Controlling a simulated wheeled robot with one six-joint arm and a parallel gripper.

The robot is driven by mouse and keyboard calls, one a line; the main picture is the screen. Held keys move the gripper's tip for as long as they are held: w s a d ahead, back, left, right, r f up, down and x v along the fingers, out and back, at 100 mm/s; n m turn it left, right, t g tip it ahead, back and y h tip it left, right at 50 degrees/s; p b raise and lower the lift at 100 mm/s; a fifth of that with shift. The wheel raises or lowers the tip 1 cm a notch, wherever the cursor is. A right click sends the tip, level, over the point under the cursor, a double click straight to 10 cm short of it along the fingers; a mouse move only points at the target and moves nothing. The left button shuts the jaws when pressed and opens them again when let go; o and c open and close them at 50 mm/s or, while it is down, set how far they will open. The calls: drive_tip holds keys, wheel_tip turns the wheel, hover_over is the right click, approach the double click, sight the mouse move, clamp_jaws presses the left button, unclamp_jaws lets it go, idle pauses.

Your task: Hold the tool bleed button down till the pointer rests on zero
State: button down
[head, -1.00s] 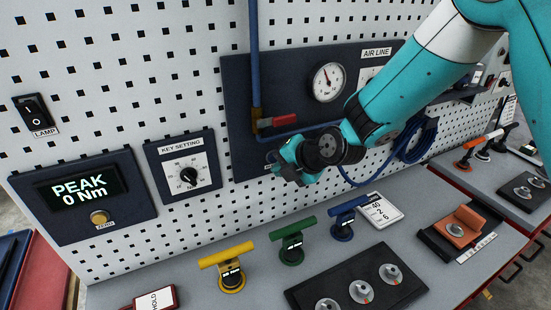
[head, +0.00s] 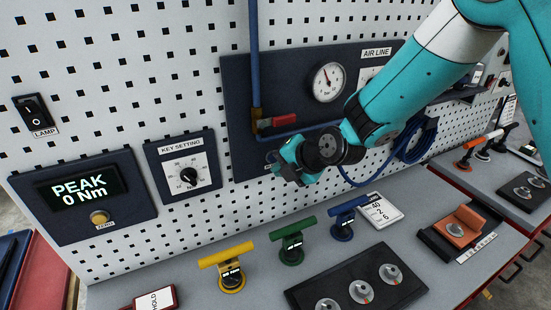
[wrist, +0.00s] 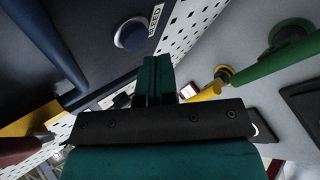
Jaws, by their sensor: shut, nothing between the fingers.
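The blue round bleed button (wrist: 131,34) shows in the wrist view beside its BLEED label (wrist: 155,28), on a dark panel. It stands out from the panel and looks unpressed. My gripper (wrist: 157,62) is shut and empty; its fingertips lie below and right of the button in that view, apart from it. In the head view my gripper (head: 284,172) is at the lower edge of the air line panel (head: 238,95) and hides the button. The white gauge (head: 328,82) on that panel has its pointer roughly upward; its numbers are too small to read.
A red-handled valve (head: 278,121) on a blue pipe sits just above my gripper. A coiled blue hose (head: 418,140) hangs to the right. Yellow (head: 230,268), green (head: 291,242) and blue (head: 343,220) T-handled tools stand on the bench below.

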drive_tip(key=shift+w, duration=0.1)
idle(0.3)
drive_tip(key=shift+w+a+b, duration=0.2)
drive_tip(key=shift+w+b, duration=0.05)
drive_tip(key=shift+b, duration=0.2)
drive_tip(key=shift+w+a, duration=0.2)
drive_tip(key=shift+w, duration=0.3)
idle(1.7)
drive_tip(key=shift+s+b, duration=0.1)
drive_tip(key=shift+b, duration=0.2)
idle(1.4)
drive_tip(key=shift+s+d+b, duration=0.35)
drive_tip(key=shift+s+b, duration=0.1)
drive_tip(key=shift+s, duration=0.35)
drive_tip(key=s, duration=0.1)
drive_tip(key=s+d+b, duration=0.1)
drive_tip(key=s, duration=0.1)
drive_tip(key=s+d+b, duration=0.1)
drive_tip(key=shift+s, duration=0.3)
